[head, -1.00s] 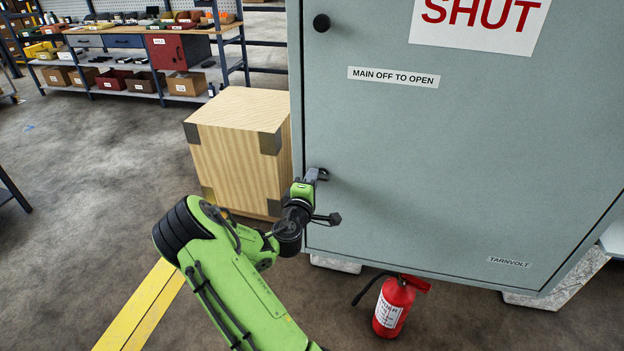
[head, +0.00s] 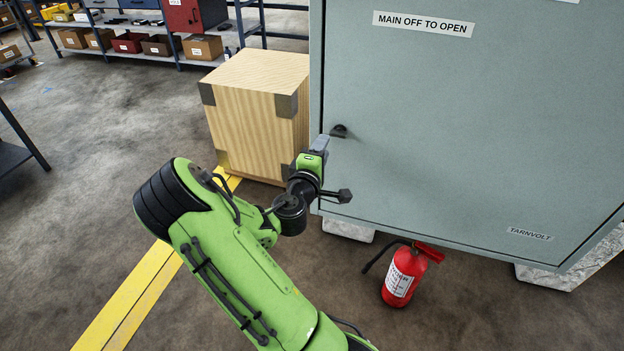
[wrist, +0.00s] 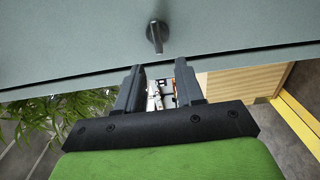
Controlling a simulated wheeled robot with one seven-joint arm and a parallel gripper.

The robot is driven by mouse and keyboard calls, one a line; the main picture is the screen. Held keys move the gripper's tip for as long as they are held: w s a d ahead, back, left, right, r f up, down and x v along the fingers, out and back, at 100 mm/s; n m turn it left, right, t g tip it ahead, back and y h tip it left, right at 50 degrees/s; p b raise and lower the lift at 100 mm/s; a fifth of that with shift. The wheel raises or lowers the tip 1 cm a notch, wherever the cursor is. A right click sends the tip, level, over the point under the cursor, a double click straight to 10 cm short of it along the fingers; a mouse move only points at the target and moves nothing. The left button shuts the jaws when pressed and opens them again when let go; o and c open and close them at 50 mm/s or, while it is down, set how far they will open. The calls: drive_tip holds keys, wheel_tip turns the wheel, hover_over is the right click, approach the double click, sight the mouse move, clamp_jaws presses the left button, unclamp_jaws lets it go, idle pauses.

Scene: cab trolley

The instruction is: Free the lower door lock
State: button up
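The lower door lock is a small dark knob (head: 338,131) near the left edge of the grey cabinet door (head: 450,130). In the wrist view the lock (wrist: 157,38) stands out from the door face, just beyond the fingertips and roughly centred between them. My gripper (head: 321,143) is just left of and below the lock, apart from it. In the wrist view my gripper (wrist: 158,72) has its two fingers spread with nothing held between them. The door looks closed against its frame. How far the lock is turned I cannot tell.
A wooden crate (head: 245,125) stands left of the cabinet, close behind my gripper. A red fire extinguisher (head: 401,277) stands on the floor before the cabinet. Shelving with boxes (head: 203,46) is at the back left. The floor at left is open, with a yellow line (head: 140,290).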

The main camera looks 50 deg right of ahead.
drive_tip(key=b+v, duration=0.8)
drive_tip(key=v, duration=0.1)
drive_tip(key=shift+s+a+b, duration=0.15)
drive_tip(key=shift+a+b, duration=0.05)
drive_tip(key=shift+b, duration=0.2)
